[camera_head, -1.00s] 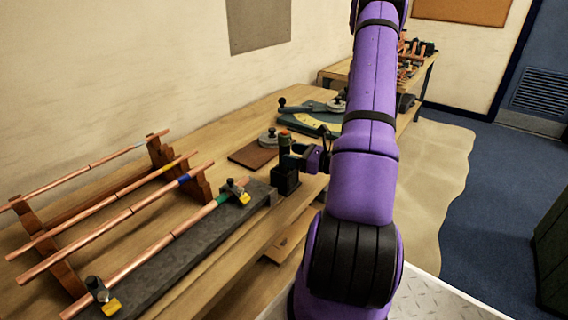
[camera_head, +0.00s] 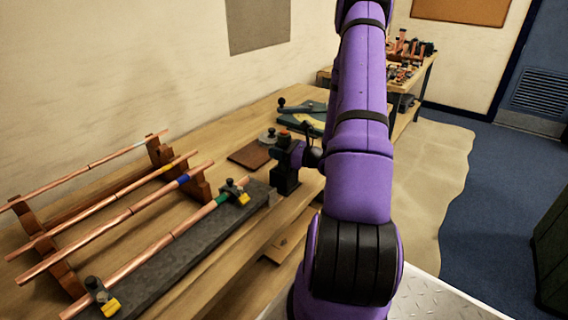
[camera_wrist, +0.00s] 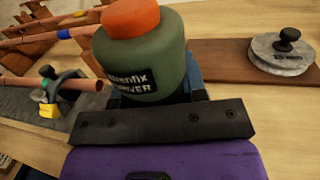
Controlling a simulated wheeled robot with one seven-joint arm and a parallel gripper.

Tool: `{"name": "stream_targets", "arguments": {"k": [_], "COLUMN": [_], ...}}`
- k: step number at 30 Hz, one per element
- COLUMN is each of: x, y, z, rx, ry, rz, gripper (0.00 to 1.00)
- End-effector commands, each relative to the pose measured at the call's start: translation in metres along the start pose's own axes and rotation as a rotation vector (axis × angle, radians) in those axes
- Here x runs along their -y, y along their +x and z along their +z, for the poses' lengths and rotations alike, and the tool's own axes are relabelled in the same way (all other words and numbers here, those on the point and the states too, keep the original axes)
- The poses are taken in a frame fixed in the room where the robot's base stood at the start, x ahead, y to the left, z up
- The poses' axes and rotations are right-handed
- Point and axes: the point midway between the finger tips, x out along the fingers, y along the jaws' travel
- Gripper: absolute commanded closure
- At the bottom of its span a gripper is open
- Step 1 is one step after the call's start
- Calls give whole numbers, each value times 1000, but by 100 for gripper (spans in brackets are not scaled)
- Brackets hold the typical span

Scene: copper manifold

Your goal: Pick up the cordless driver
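The cordless driver has a dark green body with an orange top and a dark label. It stands upright in a black block (camera_head: 285,182) at the bench edge. In the head view the driver (camera_head: 283,142) shows just left of my gripper (camera_head: 293,155). In the wrist view the driver (camera_wrist: 143,62) is large and very close, right in front of the dark bar of my gripper (camera_wrist: 150,98). A dark bluish part shows beside the driver's right side. The driver's body hides most of the fingers, so I cannot tell whether they touch it or how far apart they are.
Copper pipes (camera_head: 120,217) lie on wooden racks at the left. A dark slab (camera_head: 180,262) with clamps holds another pipe. A round grey weight (camera_wrist: 281,56) sits on a brown board (camera_wrist: 220,60) behind the driver. A second bench stands farther back.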

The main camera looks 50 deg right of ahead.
Motion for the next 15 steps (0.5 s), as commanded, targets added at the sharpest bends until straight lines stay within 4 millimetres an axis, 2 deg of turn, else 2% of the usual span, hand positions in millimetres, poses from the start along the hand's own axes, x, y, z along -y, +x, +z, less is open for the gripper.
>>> {"name": "stream_targets", "arguments": {"k": [9, 15], "x": [0, 0], "y": [0, 0], "z": [2, 20], "rx": [1, 1], "ry": [-1, -4], "rz": [0, 0], "gripper": [90, 90]}}
